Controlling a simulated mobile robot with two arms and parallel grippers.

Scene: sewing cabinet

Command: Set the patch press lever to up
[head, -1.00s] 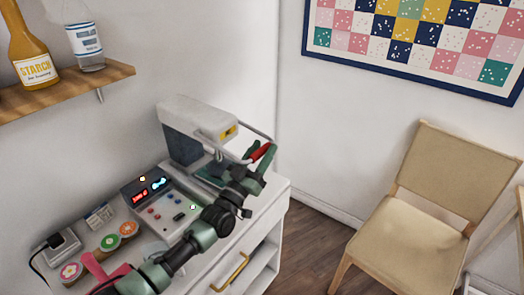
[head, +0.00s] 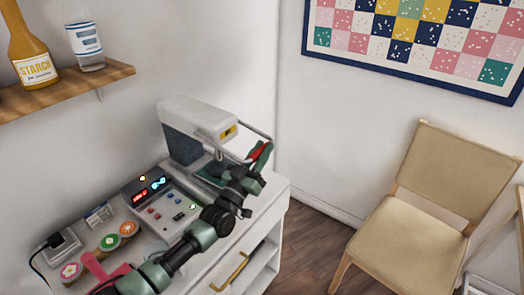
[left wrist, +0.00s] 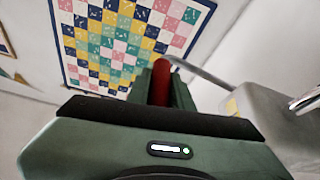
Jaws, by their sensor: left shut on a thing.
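The patch press (head: 200,122) stands on the white cabinet, with a pale head over a dark blue-grey body. Its lever is a thin metal bar reaching out to the right of the head, with a red grip (head: 257,151) across its outer end. The bar sits about level with the head's lower part. My left gripper (head: 262,155) is shut around the red grip, its green fingers hiding part of it. In the left wrist view the red grip (left wrist: 161,82) shows between the fingers, with the press head (left wrist: 275,115) at right. My right gripper is not in view.
A control panel (head: 163,209) with lit displays lies left of the press. A shelf (head: 105,78) with bottles hangs above. A beige chair (head: 415,225) stands right, beyond open floor.

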